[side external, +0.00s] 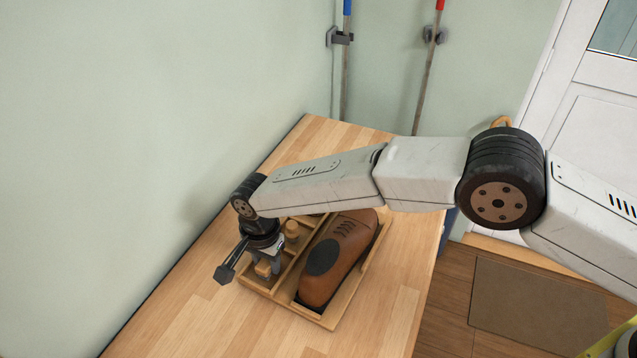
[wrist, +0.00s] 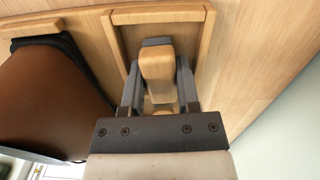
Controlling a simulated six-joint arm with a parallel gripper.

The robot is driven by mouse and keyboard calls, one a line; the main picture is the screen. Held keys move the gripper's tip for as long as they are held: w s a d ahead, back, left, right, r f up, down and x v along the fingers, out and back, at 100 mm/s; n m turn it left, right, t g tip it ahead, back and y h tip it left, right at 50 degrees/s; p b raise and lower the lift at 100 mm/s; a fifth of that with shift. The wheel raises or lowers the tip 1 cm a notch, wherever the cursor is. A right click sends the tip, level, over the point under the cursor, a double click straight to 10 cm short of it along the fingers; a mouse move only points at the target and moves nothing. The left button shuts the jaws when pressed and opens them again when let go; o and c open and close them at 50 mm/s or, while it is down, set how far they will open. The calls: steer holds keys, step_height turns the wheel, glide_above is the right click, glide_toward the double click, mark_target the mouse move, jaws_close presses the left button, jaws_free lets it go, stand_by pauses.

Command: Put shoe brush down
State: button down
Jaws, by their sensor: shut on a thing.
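The shoe brush (wrist: 157,72) has a pale wooden body and stands between the two fingers of my gripper (wrist: 157,88) in the wrist view. My gripper is shut on it. In the side view my gripper (side external: 265,262) points down at the left compartment of a wooden tray (side external: 318,318), and the brush (side external: 263,270) shows low between the fingers. In the wrist view the brush lies within the outline of a small walled compartment. I cannot tell whether it touches the compartment floor.
A brown shoe (side external: 338,255) with a dark patch fills the tray's right compartment. A round wooden knob (side external: 292,230) stands behind my gripper in the tray. The wooden tabletop (side external: 200,310) is clear in front. A pale green wall (side external: 130,130) rises close on the left.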

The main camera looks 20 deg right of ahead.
steer(key=shift+f, duration=0.1)
steer(key=c, duration=0.6)
jaws_free()
step_height(320, 180, up, 12)
steer(key=shift+r, duration=0.1)
stand_by(0.6)
